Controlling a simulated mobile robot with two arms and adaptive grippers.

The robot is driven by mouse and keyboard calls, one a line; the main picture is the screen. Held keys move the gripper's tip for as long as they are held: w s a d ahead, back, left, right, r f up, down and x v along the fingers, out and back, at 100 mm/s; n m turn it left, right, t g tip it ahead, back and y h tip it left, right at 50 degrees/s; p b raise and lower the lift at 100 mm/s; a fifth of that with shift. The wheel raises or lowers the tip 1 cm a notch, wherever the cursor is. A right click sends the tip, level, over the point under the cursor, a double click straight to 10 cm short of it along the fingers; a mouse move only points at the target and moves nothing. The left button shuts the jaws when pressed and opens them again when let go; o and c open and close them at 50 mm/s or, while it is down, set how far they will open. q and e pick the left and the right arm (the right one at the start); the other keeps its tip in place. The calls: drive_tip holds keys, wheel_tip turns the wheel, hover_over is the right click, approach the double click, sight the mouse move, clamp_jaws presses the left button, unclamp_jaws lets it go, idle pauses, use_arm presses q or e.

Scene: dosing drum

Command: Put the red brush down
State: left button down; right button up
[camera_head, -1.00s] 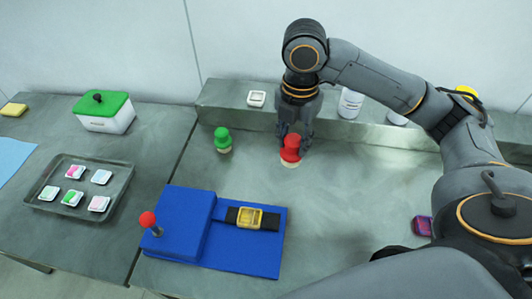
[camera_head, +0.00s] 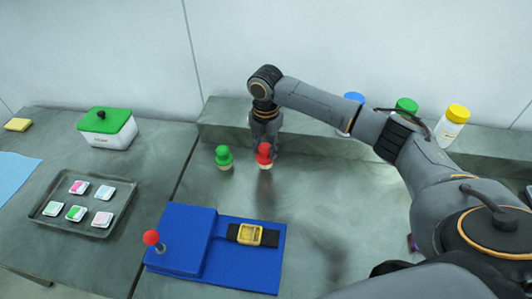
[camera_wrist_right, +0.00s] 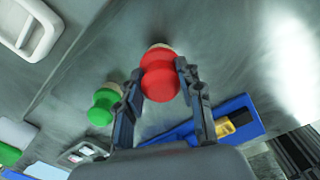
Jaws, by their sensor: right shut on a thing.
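The red brush (camera_head: 264,155) has a rounded red handle and a pale bristle end pointing down. My right gripper (camera_head: 265,142) is shut on its handle, coming from above. In the right wrist view the red brush (camera_wrist_right: 160,75) sits between the two fingers of my right gripper (camera_wrist_right: 158,88). Its bristle end is at or very near the table; I cannot tell whether it touches. A green brush (camera_head: 224,157) stands upright on the table just to the left, apart from the red one. My left gripper is not in view.
A blue stand (camera_head: 185,240) with a red-knobbed lever (camera_head: 151,238) and yellow-framed piece (camera_head: 249,235) is in front. A raised ledge (camera_head: 225,130) runs behind, with capped bottles (camera_head: 452,127) at right. A tray (camera_head: 125,207) and green-lidded box (camera_head: 106,129) are left. Table right of the brush is clear.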

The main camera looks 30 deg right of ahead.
sight(266, 156)
wheel_tip(266, 156, down, 2)
drive_tip(key=shift+s+f+p, duration=0.1)
drive_tip(key=shift+f+p, duration=0.05)
drive_tip(key=shift+p, duration=0.25)
drive_tip(key=shift+f, duration=0.25)
drive_tip(key=shift+f, duration=0.2)
drive_tip(key=o, duration=1)
drive_tip(key=shift+r, duration=0.1)
wheel_tip(266, 156, up, 12)
drive_tip(key=b, duration=0.2)
drive_tip(key=shift+r+b, duration=0.15)
drive_tip(key=shift+b, duration=0.2)
